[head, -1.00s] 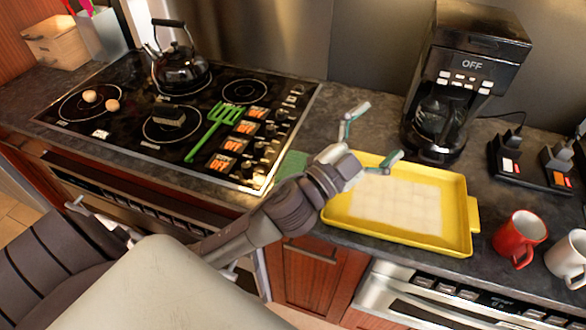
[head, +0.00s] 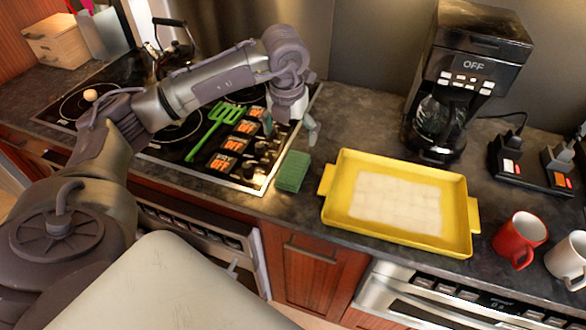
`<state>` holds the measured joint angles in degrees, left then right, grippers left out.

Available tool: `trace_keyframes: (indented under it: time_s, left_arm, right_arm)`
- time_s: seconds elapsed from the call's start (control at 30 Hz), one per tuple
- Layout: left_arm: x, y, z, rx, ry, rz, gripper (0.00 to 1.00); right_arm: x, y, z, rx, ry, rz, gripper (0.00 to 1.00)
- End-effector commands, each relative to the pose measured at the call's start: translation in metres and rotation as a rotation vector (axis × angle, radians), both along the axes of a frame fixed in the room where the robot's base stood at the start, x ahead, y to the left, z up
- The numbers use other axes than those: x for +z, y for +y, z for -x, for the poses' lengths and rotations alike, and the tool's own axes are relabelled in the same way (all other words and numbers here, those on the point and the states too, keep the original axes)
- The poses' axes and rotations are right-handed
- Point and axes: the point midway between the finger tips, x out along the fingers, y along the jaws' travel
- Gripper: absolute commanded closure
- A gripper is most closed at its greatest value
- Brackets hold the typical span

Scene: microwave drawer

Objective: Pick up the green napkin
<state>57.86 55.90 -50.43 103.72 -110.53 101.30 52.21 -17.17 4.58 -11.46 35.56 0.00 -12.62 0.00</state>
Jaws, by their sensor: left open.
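The green napkin (head: 293,171) is a small folded stack on the dark counter, between the stove and the yellow tray. It is fully in sight. My left gripper (head: 290,126) points down above the stove's right edge, just behind the napkin in the picture. Its fingers are apart and hold nothing that I can see; the wrist hides part of them. It does not appear to touch the napkin. My right gripper is not in view.
A yellow tray (head: 334,205) with a pale tiled bottom sits right of the napkin. The black stove (head: 170,150) bears a green slotted utensil (head: 214,128) and a kettle (head: 173,45). A coffee maker (head: 462,80), a red mug (head: 519,238) and a white mug (head: 567,255) stand on the right.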

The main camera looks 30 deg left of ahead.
Motion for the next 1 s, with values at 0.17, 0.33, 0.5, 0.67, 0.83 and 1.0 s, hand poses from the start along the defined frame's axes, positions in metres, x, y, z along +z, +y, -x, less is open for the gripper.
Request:
trace_keyframes:
  time_s: [0.17, 0.33, 0.5, 0.67, 0.83, 1.0]
  left_arm:
    - [-0.034, 0.000, -0.003, -0.002, 0.008, 0.002, 0.03]
    - [-0.064, 0.000, -0.007, -0.004, 0.005, 0.004, 0.03]
    - [-0.078, 0.001, -0.008, -0.005, 0.003, 0.004, 0.03]
    - [-0.091, 0.002, -0.010, -0.004, 0.006, 0.005, 0.03]
    - [-0.118, 0.003, -0.014, -0.006, 0.005, 0.007, 0.03]
    - [-0.130, 0.004, -0.016, -0.008, 0.002, 0.005, 0.03]
  right_arm:
    - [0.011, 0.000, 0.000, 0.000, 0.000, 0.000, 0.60]
    - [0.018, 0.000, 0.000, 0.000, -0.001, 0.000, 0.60]
    - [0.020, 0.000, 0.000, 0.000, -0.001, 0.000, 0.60]
    - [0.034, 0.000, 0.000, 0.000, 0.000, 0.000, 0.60]
    - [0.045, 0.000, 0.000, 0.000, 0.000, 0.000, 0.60]
    - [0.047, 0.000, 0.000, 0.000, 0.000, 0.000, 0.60]
